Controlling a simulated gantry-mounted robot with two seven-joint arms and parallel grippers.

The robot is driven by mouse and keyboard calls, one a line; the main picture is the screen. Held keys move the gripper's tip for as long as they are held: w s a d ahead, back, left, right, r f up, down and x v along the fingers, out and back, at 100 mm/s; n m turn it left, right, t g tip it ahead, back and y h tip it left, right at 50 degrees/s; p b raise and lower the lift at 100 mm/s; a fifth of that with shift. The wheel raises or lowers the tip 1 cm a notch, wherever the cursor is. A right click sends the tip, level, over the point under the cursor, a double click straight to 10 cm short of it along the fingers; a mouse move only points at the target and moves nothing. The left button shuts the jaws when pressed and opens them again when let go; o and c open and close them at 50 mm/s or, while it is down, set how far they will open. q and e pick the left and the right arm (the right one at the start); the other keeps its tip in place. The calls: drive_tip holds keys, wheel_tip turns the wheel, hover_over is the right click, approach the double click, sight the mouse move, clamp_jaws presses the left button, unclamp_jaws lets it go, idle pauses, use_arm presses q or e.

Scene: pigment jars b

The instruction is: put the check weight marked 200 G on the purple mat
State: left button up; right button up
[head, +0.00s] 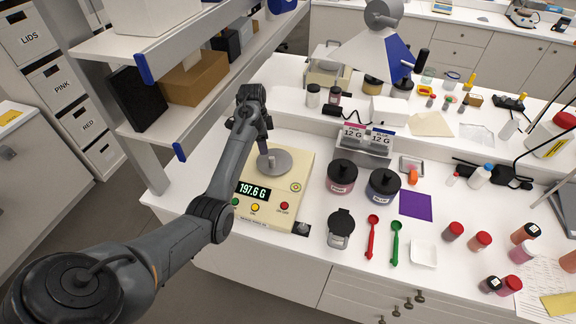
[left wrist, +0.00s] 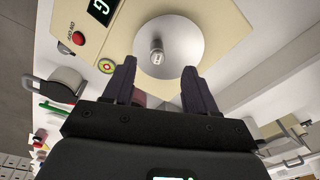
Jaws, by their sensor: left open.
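A small metal check weight (head: 271,158) stands on the round grey pan (head: 287,160) of a cream balance (head: 302,170), whose display reads 197.6 G. It also shows in the left wrist view as a small silver cylinder (left wrist: 157,56) on the pan (left wrist: 185,35); its marking is too small to read. My left gripper (left wrist: 159,68) is open, its fingers pointing toward the pan with the weight between and just beyond the tips. In the head view the gripper (head: 262,138) is just above the weight. The purple mat (head: 415,205) lies flat and empty on the bench.
Two black-lidded jars (head: 342,175) (head: 383,187) stand between balance and mat. A smaller black-lidded jar (head: 341,229), a red spoon (head: 372,237), a green spoon (head: 396,241) and a white dish (head: 424,253) lie in front. A label stand (head: 364,146) is behind, and shelves (head: 205,90) rise at left.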

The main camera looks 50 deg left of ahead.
sight(272, 158)
use_arm(q)
drive_tip(key=shift+w+r+m+h, duration=0.25)
drive_tip(key=shift+w+m+h, duration=0.2)
drive_tip(key=shift+w, duration=0.55)
drive_tip(key=shift+w+d+f+p, duration=0.1)
drive_tip(key=shift+d+f+p, duration=0.05)
drive_tip(key=shift+f, duration=1.5)
drive_tip(key=shift+w+d+f+p, duration=0.15)
drive_tip(key=shift+d+f, duration=0.05)
drive_tip(key=shift+f, duration=1.4)
drive_tip(key=shift+w+d+f+p, duration=0.1)
drive_tip(key=shift+d+f+p, duration=0.05)
drive_tip(key=shift+f, duration=1.5)
clamp_jaws()
